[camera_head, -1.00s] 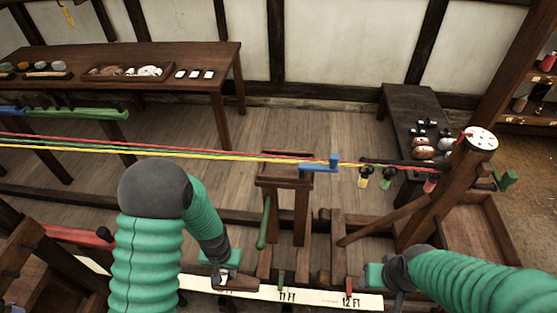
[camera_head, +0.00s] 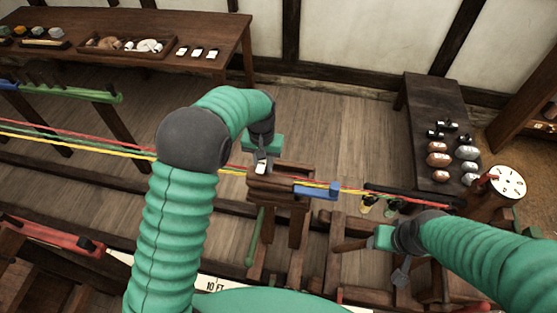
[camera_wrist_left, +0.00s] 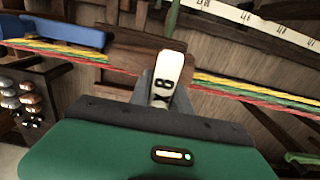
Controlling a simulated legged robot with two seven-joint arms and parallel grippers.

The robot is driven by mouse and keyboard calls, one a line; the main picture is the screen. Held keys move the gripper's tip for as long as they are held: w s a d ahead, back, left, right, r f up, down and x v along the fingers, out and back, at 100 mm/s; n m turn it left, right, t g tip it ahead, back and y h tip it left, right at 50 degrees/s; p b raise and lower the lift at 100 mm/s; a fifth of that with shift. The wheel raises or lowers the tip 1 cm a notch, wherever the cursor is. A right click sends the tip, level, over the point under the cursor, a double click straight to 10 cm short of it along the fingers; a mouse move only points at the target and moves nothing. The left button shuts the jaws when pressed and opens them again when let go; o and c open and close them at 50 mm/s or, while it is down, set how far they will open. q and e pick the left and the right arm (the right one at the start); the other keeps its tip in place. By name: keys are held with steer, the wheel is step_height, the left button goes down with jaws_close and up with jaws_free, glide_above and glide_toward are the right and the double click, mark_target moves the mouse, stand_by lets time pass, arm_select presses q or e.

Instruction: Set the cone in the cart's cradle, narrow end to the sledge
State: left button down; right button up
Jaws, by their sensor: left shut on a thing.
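My left gripper (camera_head: 262,166) is over the left part of the wooden cart (camera_head: 293,222), shut on a white piece marked 8 and X (camera_wrist_left: 166,80). The wrist view shows this piece upright between the grey fingers, in front of a brown wooden block. Whether the piece belongs to the cone, and which way the cone's narrow end points, I cannot tell; the gripper hides part of the cradle. A blue block (camera_head: 318,190) sits at the cart's right end. My right gripper (camera_head: 400,273) is low at the right; its fingers are too small to read.
Red, green and yellow strands (camera_head: 90,141) run across the cart toward a dark bar (camera_head: 415,195) by a post with a white disc (camera_head: 507,182). A dark bench (camera_head: 425,92) with several small pieces stands at right, a long table (camera_head: 215,30) at back left.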

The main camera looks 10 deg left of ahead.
arm_select(q)
steer(key=w+d+f+p, duration=0.2)
steer(key=w+d+f, duration=0.1)
steer(key=w+f, duration=0.1)
steer(key=shift+p, duration=0.35)
steer(key=c, duration=1.5)
jaws_free()
steer(key=shift+w+f, duration=0.1)
steer(key=shift+f, duration=0.05)
steer(key=shift+c, duration=0.2)
steer(key=o, duration=0.3)
steer(key=shift+d, duration=0.1)
steer(key=shift+o, duration=0.2)
arm_select(e)
step_height(320, 180, up, 3)
steer(key=shift+w+a+r, duration=0.1)
steer(key=shift+w, duration=0.05)
arm_select(q)
steer(key=shift+r, duration=0.2)
